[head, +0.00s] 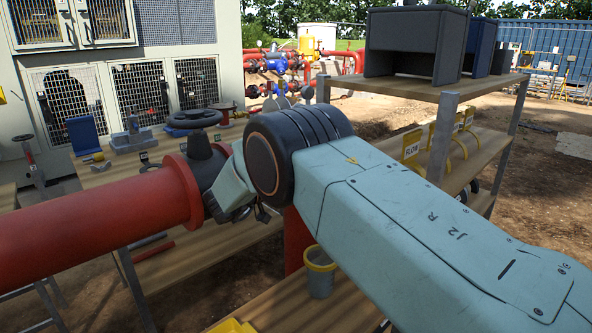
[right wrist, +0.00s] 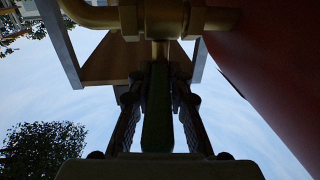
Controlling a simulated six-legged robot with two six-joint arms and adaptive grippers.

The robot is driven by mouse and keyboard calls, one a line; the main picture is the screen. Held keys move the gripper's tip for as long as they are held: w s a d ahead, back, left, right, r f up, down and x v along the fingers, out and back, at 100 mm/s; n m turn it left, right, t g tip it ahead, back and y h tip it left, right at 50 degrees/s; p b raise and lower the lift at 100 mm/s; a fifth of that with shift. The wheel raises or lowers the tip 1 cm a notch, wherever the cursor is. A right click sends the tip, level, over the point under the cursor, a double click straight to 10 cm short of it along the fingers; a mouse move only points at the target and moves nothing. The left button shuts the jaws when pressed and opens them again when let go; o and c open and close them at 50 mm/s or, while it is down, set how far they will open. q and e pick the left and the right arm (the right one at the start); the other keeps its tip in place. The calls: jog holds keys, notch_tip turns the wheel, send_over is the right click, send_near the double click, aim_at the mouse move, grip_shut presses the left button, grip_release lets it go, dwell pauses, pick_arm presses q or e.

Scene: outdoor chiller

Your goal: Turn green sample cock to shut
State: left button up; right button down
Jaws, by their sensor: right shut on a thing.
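The sample cock (right wrist: 165,17) shows in the right wrist view as a brass body with side pipes and a short stem, beside a red pipe (right wrist: 268,60). Its handle (right wrist: 157,125) is a dark green bar running down the picture from the stem. My right gripper (right wrist: 158,92) has a finger on each side of this handle and is shut on it. In the head view, my right arm reaches in from the right to the flanged end of the red pipe (head: 95,222). There the cock is hidden, and the fingers are mostly hidden. My left gripper is not in view.
A black handwheel valve (head: 195,118) adjoins the pipe flange. A workbench (head: 95,178) with tools stands behind. A grey bucket (head: 320,277) with a yellow rim is below my arm. Shelving (head: 446,115) with dark boxes and FLOW signs stands at right. Open dirt lies beyond it.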

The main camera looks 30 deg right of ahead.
jog(key=c, duration=1.2)
grip_release()
jog(key=v, duration=1.2)
jog(key=shift+c, duration=0.5)
